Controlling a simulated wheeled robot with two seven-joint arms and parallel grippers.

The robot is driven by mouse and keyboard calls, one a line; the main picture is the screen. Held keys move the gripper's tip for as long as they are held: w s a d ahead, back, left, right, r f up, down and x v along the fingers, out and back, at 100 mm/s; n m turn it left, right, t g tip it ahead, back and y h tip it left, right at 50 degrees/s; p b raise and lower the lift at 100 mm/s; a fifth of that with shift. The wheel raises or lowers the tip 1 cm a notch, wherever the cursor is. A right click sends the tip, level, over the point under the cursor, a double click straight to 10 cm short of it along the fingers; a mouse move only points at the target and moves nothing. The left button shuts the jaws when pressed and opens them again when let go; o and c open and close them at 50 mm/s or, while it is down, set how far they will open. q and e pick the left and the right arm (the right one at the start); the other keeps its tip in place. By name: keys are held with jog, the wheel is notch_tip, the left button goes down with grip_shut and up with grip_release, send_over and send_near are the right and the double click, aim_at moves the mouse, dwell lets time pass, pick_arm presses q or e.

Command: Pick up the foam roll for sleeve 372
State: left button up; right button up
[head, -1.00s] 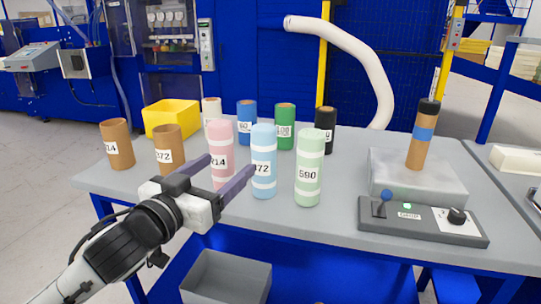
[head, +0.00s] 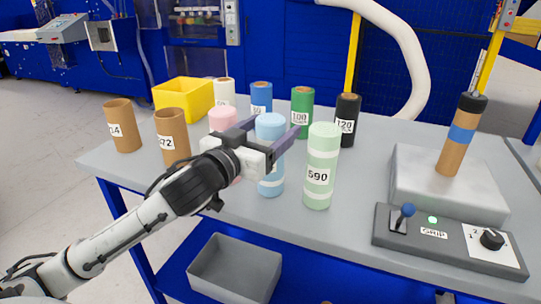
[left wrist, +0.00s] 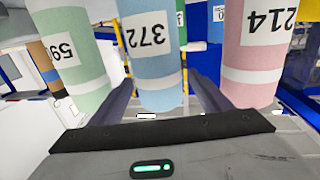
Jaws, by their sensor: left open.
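The light blue foam roll labelled 372 (head: 270,182) stands upright on the table, and its label reads clearly in the left wrist view (left wrist: 150,75). My left gripper (head: 268,134) is open, with its two fingers on either side of this roll; I cannot tell whether they touch it. The brown sleeve 372 (head: 173,140) stands upright at the left of the table. My right gripper is not in view.
The pink roll 214 (head: 222,119) stands close left of the gripper, partly hidden by it. The green roll 590 (head: 320,165) stands close right. Blue, green and black rolls stand behind. A grip control box (head: 440,240) sits at the right on the grey table (head: 350,230).

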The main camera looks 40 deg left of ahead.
pick_arm(q)
jog(key=w, duration=0.4)
jog(key=shift+a+f, duration=0.15)
jog(key=shift+f, duration=0.1)
jog(key=c, duration=1.4)
